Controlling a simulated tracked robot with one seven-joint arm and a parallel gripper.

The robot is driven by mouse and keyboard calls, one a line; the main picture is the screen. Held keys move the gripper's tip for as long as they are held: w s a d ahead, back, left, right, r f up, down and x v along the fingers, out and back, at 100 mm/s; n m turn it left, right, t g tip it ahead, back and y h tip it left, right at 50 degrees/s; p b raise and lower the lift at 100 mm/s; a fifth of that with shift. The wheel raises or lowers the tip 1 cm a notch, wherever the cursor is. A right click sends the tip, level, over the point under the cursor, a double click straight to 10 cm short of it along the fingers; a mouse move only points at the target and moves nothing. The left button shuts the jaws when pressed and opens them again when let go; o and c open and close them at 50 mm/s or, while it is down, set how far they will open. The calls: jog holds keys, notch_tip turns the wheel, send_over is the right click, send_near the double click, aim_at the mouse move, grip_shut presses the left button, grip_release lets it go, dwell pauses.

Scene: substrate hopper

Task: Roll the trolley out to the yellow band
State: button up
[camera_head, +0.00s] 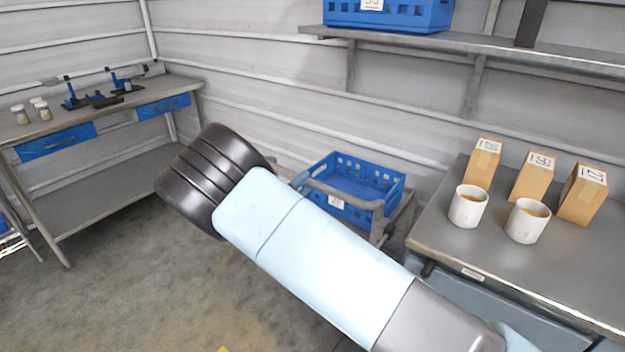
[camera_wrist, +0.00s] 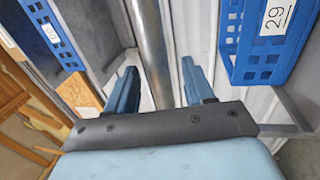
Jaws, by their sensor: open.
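The trolley is partly hidden behind my arm in the head view. Its grey handle (camera_head: 345,193) shows in front of a blue crate (camera_head: 362,180) that sits on it. In the wrist view my gripper (camera_wrist: 158,78) is open, with one blue finger on each side of a round metal bar (camera_wrist: 150,45), which looks like the trolley handle. Contact with the bar cannot be told. A blue crate labelled 29 (camera_wrist: 268,40) is right of the fingers. A small yellow patch (camera_head: 223,349), perhaps the yellow band, shows at the bottom edge.
A steel table (camera_head: 455,240) with two white cups and several boxes stands close right of the trolley. A workbench (camera_head: 115,165) stands at the left. A wall shelf (camera_head: 480,45) with a blue crate (camera_head: 400,17) is above. Concrete floor (camera_head: 130,270) is clear at lower left.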

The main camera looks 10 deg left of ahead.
jog(key=shift+x, duration=1.85)
jog(key=shift+s, duration=0.1)
grip_shut()
